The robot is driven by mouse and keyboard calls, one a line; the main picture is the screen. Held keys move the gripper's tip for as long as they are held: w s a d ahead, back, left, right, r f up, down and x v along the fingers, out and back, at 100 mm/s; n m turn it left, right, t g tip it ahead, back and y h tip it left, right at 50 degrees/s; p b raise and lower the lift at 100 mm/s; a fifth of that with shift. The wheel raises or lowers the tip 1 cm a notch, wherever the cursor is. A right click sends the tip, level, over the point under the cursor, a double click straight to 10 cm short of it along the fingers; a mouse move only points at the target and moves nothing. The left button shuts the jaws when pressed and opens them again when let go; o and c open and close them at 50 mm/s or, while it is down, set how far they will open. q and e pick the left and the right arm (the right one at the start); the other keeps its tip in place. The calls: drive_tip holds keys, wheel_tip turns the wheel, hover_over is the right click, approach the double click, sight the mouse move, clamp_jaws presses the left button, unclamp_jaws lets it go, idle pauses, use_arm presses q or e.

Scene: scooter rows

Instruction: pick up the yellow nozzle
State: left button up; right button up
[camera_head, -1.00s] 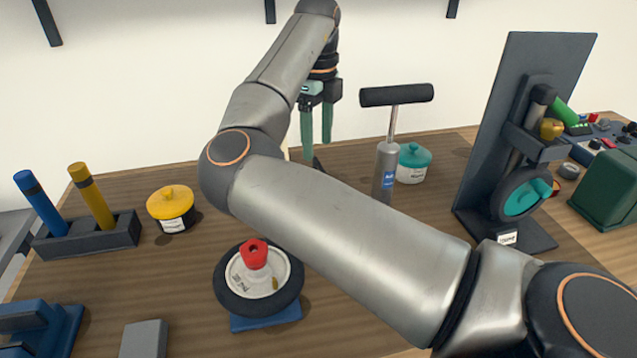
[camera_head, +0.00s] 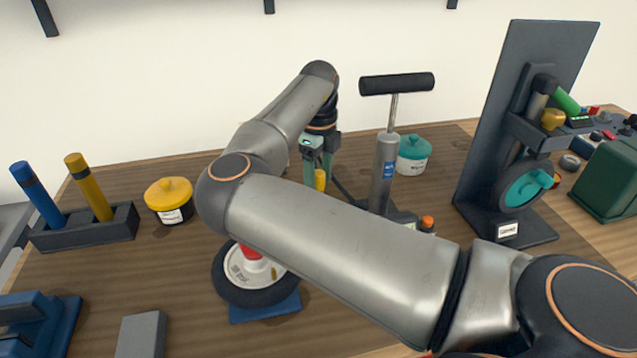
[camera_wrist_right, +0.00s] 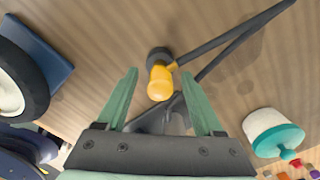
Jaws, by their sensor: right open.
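The yellow nozzle (camera_head: 320,180) stands on the table left of the grey hand pump (camera_head: 383,170) with its black T-handle. In the right wrist view the nozzle (camera_wrist_right: 160,82) shows a rounded yellow body with a dark collar. My right gripper (camera_head: 318,176) is open and has come down over it. In the right wrist view the nozzle lies between the two green fingers of the right gripper (camera_wrist_right: 159,76), with a gap on each side. My arm hides the table in front of it. My left gripper is not in view.
Dark bars (camera_wrist_right: 225,62) run beside the nozzle. A teal-lidded jar (camera_head: 413,156) is right of the pump. A wheel (camera_head: 228,283) on a blue block, a yellow-lidded jar (camera_head: 170,201) and a dark holder (camera_head: 85,231) are left. A tall dark stand (camera_head: 490,130) is right.

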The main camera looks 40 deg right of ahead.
drive_tip(key=shift+c, duration=0.3)
clamp_jaws()
idle(0.3)
